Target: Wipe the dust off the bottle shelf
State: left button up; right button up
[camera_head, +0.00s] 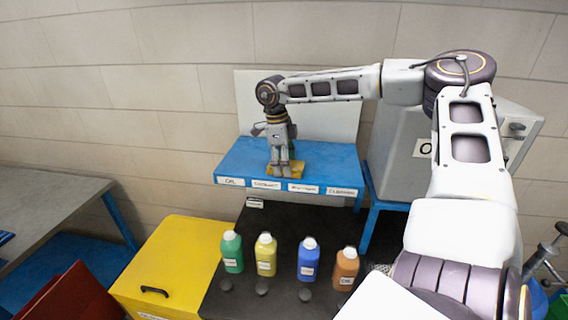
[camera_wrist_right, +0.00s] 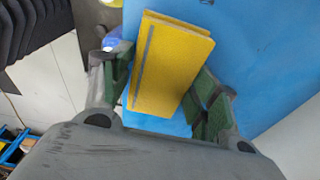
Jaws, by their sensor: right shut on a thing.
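The bottle shelf (camera_head: 328,176) is a blue board with several white labels along its front edge, and no bottles stand on it. My right gripper (camera_head: 281,170) points down over the left half of the shelf. It is shut on a yellow sponge (camera_head: 297,172), which looks to be at the shelf surface; exact contact is hard to tell. In the right wrist view the sponge (camera_wrist_right: 170,65) sits between the green-padded fingers, with the blue shelf (camera_wrist_right: 265,60) behind it. I cannot make out dust on the shelf. My left gripper is out of view.
Below the shelf, green (camera_head: 232,252), yellow (camera_head: 266,254), blue (camera_head: 308,259) and orange (camera_head: 346,268) bottles stand on a dark surface (camera_head: 270,222). A yellow cabinet (camera_head: 170,262) is at left. A grey box (camera_head: 398,140) stands right of the shelf, and a wall panel (camera_head: 330,115) behind it.

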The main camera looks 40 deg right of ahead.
jog(key=shift+s+a+r, duration=0.1)
jog(key=shift+s+a, duration=0.05)
jog(key=shift+r, duration=0.7)
jog(key=shift+w+d+r+p, duration=0.25)
jog(key=shift+r+p, duration=0.15)
jog(key=shift+p, duration=0.1)
jog(key=shift+r, duration=0.4)
notch_tip(320, 180, up, 2)
jog(key=shift+s+a+r+p, duration=0.15)
jog(key=shift+r+p, duration=0.1)
jog(key=shift+p, duration=0.3)
jog(key=shift+r, duration=1.15)
